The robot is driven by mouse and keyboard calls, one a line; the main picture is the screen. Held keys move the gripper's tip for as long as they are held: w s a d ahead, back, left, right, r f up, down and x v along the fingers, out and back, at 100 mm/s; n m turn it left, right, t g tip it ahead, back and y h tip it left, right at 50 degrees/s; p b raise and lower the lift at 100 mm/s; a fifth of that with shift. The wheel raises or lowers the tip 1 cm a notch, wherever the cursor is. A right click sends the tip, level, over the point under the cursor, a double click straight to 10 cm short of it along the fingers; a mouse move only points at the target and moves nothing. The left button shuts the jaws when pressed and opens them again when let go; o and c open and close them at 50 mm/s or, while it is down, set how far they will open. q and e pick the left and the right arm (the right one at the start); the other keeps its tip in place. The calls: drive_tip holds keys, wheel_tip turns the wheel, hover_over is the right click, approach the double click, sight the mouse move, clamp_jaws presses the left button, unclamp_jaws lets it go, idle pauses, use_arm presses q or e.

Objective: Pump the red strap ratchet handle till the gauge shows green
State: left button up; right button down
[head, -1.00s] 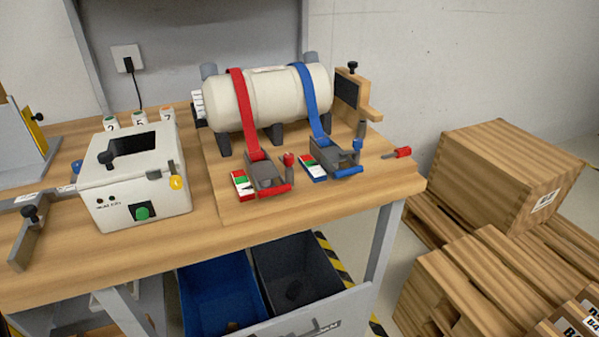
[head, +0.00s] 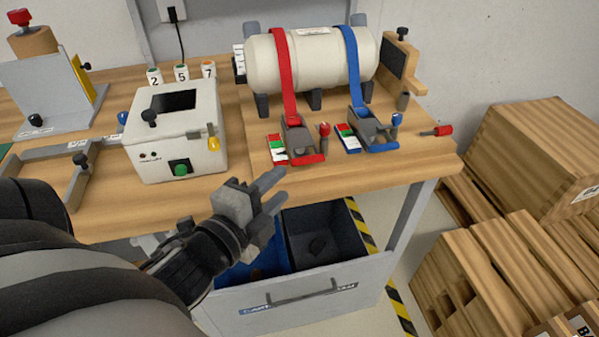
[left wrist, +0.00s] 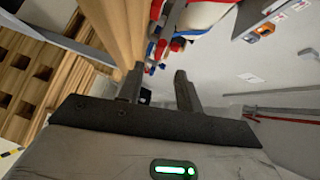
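The red strap (head: 286,75) runs over a cream tank (head: 310,62) down to a grey ratchet (head: 297,136) with a red-ended handle (head: 307,159). Beside the ratchet is a small red, white and green gauge (head: 277,149); its exact reading is too small to tell. My left gripper (head: 278,189) is in front of the table edge, below the red ratchet in the picture, apart from it. Its fingers are spread with nothing between them, also in the left wrist view (left wrist: 158,88). My right gripper is not in view.
A blue strap (head: 352,70) with its own ratchet (head: 370,132) sits just to the right. A white box with a green button (head: 180,169) stands to the left. Open bins (head: 322,235) are under the table (head: 410,172). Wooden crates (head: 535,150) stand on the floor at right.

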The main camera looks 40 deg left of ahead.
sight(303, 163)
use_arm(q)
drive_tip(key=w, duration=0.2)
drive_tip(key=w+b, duration=0.1)
drive_tip(key=w, duration=0.3)
drive_tip(key=shift+w+a+f+b, duration=0.2)
drive_tip(key=shift+f+b, duration=0.15)
drive_tip(key=shift+f, duration=0.05)
drive_tip(key=shift+w+f, duration=0.15)
drive_tip(key=shift+w, duration=0.5)
clamp_jaws()
